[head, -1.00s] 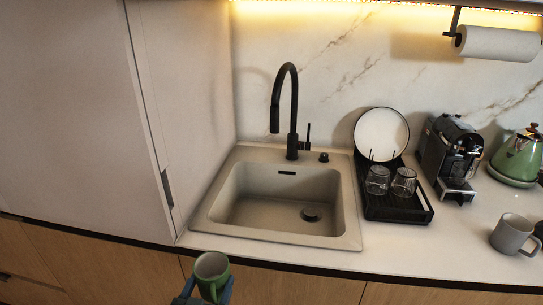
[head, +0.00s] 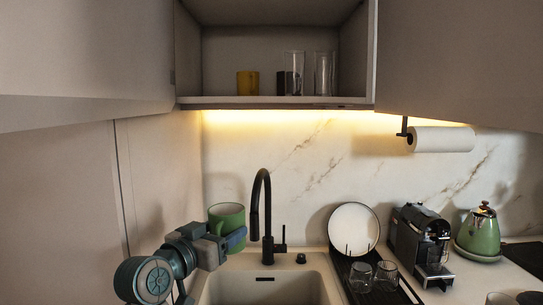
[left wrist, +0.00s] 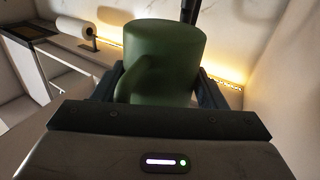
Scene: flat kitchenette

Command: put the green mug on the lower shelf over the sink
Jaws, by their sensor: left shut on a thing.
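The green mug (head: 227,217) is upright in my left gripper (head: 234,240), above the left back part of the sink and left of the black faucet. In the left wrist view the mug (left wrist: 168,55) sits between both fingers, with its handle toward the camera. The lower shelf over the sink (head: 275,100) is an open cabinet niche, higher than the mug. A yellow cup (head: 247,84) stands at its left, and clear glasses (head: 324,74) stand at its middle and right. My right gripper is not in view.
The black faucet (head: 263,205) rises close to the right of the mug. Closed cabinets (head: 450,60) flank the niche. A paper towel roll (head: 443,139) hangs at right. The sink (head: 265,289), dish rack, coffee machine (head: 421,240) and green kettle (head: 478,232) are below. The shelf's left end looks bare.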

